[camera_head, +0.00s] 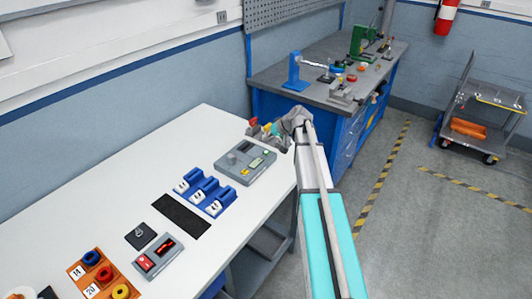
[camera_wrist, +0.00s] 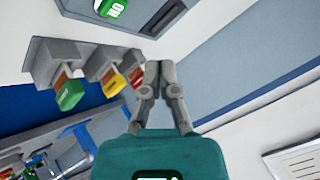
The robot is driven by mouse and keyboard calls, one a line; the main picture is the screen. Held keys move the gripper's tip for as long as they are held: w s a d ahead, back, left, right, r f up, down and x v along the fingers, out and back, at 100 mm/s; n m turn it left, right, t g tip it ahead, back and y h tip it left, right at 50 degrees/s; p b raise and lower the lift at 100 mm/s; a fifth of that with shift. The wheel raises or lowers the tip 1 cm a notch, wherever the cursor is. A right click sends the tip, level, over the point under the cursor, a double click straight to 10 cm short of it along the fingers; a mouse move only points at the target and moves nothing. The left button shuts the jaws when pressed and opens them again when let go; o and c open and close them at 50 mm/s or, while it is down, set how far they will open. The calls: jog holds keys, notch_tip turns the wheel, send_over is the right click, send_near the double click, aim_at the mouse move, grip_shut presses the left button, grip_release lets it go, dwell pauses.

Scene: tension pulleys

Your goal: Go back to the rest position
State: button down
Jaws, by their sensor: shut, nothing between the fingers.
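My gripper (camera_wrist: 160,67) shows in the wrist view, its two grey fingers together and empty above its teal body. In the head view my arm reaches up from the bottom right to the far right corner of the white table (camera_head: 110,175); the fingers are hard to make out there. Near the fingers, in the wrist view, is a row of grey holders (camera_wrist: 58,60) with green, yellow and red tags. In the head view the coloured tags (camera_head: 265,128) show just left of my wrist. I cannot tell whether the fingers touch anything.
A grey device (camera_head: 245,163) with a screen lies close by. Blue holders (camera_head: 205,193), a black mat (camera_head: 180,216), a small red-display box (camera_head: 158,255) and an orange tray (camera_head: 92,268) are nearer. A blue workbench (camera_head: 272,102) stands behind; a cart (camera_head: 485,112) is right. Floor between is clear.

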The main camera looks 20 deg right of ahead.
dwell(0.4)
jog(key=s+a+f+g, duration=0.1)
jog(key=s+a, duration=0.3)
jog(key=s+a+f+g+h, duration=0.1)
jog(key=s+a+g, duration=0.1)
jog(key=s+a, duration=0.2)
jog(key=s+a+f+n+g+h, duration=0.1)
jog(key=s+a+f, duration=0.1)
jog(key=s+a, duration=0.2)
jog(key=shift+s+a, duration=0.15)
jog(key=shift+s, duration=1)
jog(key=s+a+g+h, duration=0.1)
jog(key=s, duration=0.3)
jog(key=s+a+f+g+h, duration=0.1)
jog(key=s+a, duration=0.1)
jog(key=s, duration=0.3)
jog(key=s+a+g+h, duration=0.1)
jog(key=s, duration=0.3)
jog(key=shift+s+a+f+h, duration=0.25)
jog(key=shift+a+f+h, duration=0.05)
jog(key=shift+a, duration=0.05)
jog(key=shift+s, duration=0.2)
